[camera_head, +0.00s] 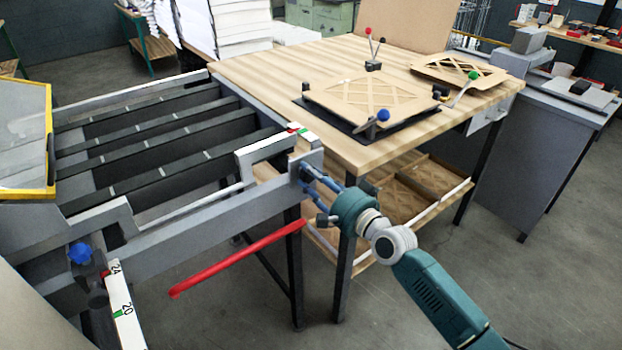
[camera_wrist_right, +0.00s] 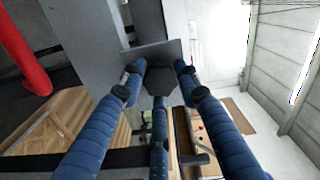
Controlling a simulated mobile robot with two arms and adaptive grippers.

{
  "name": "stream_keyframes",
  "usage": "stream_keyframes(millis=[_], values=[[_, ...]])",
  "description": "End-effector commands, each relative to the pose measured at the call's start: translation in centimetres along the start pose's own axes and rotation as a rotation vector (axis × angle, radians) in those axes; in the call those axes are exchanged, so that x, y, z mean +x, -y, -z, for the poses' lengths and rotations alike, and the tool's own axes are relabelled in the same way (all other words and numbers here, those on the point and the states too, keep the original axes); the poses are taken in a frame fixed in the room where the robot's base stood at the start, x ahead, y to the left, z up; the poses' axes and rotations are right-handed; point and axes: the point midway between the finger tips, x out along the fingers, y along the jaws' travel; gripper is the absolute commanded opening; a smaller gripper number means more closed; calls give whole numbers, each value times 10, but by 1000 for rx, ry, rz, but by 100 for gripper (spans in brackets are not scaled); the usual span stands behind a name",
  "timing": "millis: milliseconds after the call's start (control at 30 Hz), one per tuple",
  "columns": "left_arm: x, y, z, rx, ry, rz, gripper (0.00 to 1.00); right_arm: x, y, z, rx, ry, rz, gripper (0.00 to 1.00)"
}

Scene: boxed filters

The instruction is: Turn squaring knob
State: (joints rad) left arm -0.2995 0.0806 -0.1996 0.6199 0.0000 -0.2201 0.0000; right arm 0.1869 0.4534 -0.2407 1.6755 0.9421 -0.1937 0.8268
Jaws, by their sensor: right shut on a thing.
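My right gripper (camera_head: 312,180) is at the right end of the grey machine's front rail. In the right wrist view its blue fingers (camera_wrist_right: 158,84) close around a dark faceted knob (camera_wrist_right: 155,78), in front of a grey plate (camera_wrist_right: 150,52). The knob is mostly hidden by the fingers in the head view. I cannot tell its turned angle. A blue knob (camera_head: 80,253) sits at the machine's near left, beside a white scale (camera_head: 124,308) with green marks. My left gripper is not in view.
A red handle (camera_head: 238,259) sticks out below the rail, left of my right gripper; it also shows in the wrist view (camera_wrist_right: 22,52). A wooden table (camera_head: 265,72) with a fixture and cardboard pieces stands behind. Open floor lies at the front right.

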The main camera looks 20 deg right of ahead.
Motion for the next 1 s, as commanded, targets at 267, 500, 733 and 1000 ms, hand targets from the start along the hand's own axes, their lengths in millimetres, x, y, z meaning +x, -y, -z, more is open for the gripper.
stream_keyframes(millis=[267, 500, 733, 1000], values=[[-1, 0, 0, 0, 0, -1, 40, 0, 4, 8, -268, -13, 2, 6], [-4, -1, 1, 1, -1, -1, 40, 0, 6, 8, -478, -15, 4, 6], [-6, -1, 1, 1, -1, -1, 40, 0, 8, 8, -632, -15, 5, 6], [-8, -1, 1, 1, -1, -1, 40, 0, 10, 7, -730, -17, 8, 6]])
